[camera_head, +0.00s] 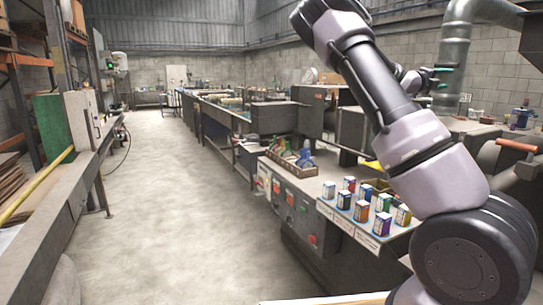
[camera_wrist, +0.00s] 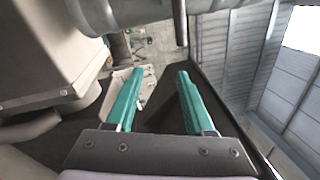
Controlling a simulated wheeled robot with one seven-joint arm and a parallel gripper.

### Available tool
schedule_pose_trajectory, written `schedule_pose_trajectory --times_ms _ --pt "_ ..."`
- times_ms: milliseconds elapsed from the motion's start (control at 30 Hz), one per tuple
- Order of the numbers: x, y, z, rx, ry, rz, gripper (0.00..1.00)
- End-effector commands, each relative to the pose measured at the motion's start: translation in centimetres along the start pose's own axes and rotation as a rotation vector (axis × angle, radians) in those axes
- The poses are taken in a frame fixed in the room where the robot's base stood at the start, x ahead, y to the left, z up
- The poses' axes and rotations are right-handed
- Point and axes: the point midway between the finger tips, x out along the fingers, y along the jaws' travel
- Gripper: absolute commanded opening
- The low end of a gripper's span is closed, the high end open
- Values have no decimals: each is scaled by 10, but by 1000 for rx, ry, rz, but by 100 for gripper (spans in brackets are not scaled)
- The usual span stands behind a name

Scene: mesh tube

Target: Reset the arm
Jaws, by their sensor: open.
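A grey metal pipe crosses the top of the wrist view, close in front of the fingers.
Several small coloured boxes (camera_head: 362,209) stand on the right bench, with a tray of bottles (camera_head: 290,157) behind. A large silver duct (camera_head: 455,55) rises near my gripper. The floor (camera_head: 165,200) between is clear.

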Motion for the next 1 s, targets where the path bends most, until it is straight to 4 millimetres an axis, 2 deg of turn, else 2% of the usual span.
schedule_pose_trajectory --times_ms 33,167,300,433,567,700,833,867,1000 --pt "4 8 -25 150 62 51 53" --pt "-8 40 -83 635 275 176 53" --pt "-44 70 -125 1135 548 262 53" --pt "-94 86 -146 1556 835 293 53" --pt "-153 86 -153 1921 1153 281 53" --pt "-224 70 -154 2236 1529 216 53" --pt "-293 45 -155 2438 1905 102 53" --pt "-310 38 -155 -2416 -1952 -68 53" --pt "-383 7 -161 -2020 -1906 99 53"
